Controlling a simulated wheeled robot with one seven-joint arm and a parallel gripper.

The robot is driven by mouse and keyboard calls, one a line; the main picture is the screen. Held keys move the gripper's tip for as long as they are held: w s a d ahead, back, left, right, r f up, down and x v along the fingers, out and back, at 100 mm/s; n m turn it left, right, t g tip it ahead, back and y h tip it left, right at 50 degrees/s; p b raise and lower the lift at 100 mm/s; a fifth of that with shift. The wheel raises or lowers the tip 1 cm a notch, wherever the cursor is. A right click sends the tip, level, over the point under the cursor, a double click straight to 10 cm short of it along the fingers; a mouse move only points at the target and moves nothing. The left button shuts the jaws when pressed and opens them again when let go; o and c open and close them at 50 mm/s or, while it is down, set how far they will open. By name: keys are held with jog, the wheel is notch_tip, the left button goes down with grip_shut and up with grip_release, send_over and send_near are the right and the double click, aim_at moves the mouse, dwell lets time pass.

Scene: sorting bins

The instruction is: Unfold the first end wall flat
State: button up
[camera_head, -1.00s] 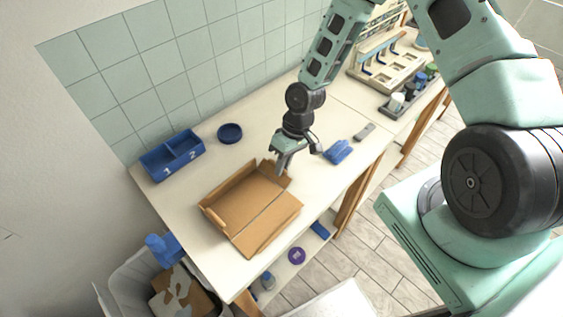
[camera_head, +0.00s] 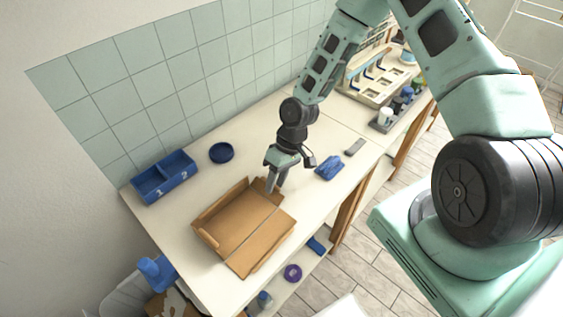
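A brown cardboard box (camera_head: 238,226) lies open and shallow on the white workbench. A low wall stands along its left side, and a long wall runs along its back edge. A short flap (camera_head: 260,186) sticks up at its back right corner, next to my gripper. My gripper (camera_head: 273,187) points down at that corner, its fingers close to the cardboard. A small gap seems to show between the fingers, but I cannot tell whether cardboard is between them. The fingertips partly hide the corner.
A blue two-compartment bin marked 1 and 2 (camera_head: 164,177) and a dark blue round dish (camera_head: 221,152) stand behind the box. A blue cloth-like item (camera_head: 329,168) and a grey bar (camera_head: 355,147) lie to the right. The bench's front edge is close to the box.

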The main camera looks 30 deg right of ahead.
jog(key=b+v, duration=0.3)
jog(key=v, duration=1.4)
jog(key=shift+o, duration=0.2)
jog(key=shift+s+d, duration=0.1)
